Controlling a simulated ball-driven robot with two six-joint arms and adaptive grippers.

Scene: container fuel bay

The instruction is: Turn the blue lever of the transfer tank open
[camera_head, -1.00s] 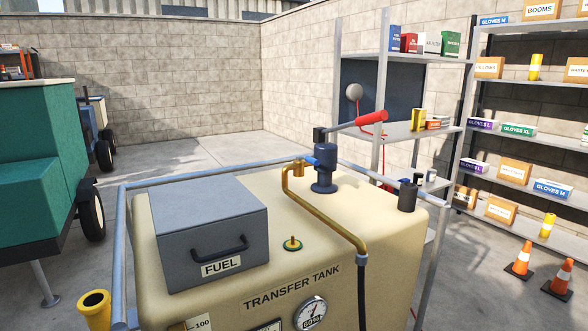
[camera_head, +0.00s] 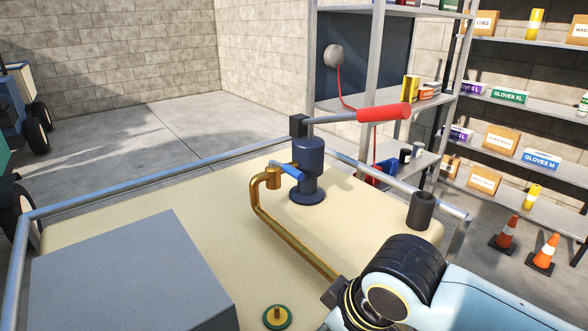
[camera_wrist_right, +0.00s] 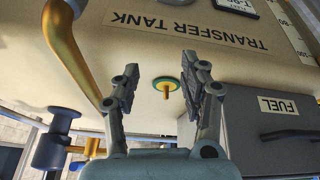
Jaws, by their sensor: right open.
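The blue lever (camera_head: 287,170) is a short flat handle on the brass valve (camera_head: 272,178) beside the dark blue hand pump (camera_head: 310,165), on top of the cream transfer tank (camera_head: 250,225). In the right wrist view, which is turned upside down, the brass valve (camera_wrist_right: 93,148) is at the lower left. My right gripper (camera_wrist_right: 162,68) is open and empty. Its fingers frame a small green and brass cap (camera_wrist_right: 167,86) on the tank top, apart from the valve and lever. In the head view my right arm hides its fingers. My left gripper is not in view.
The brass pipe (camera_head: 285,243) runs from the valve towards my right wrist. The pump's red-gripped handle (camera_head: 383,113) reaches right above the tank. A grey fuel box (camera_head: 125,280), a black cup (camera_head: 421,210) and a blue-grey rail (camera_head: 150,182) border the tank top.

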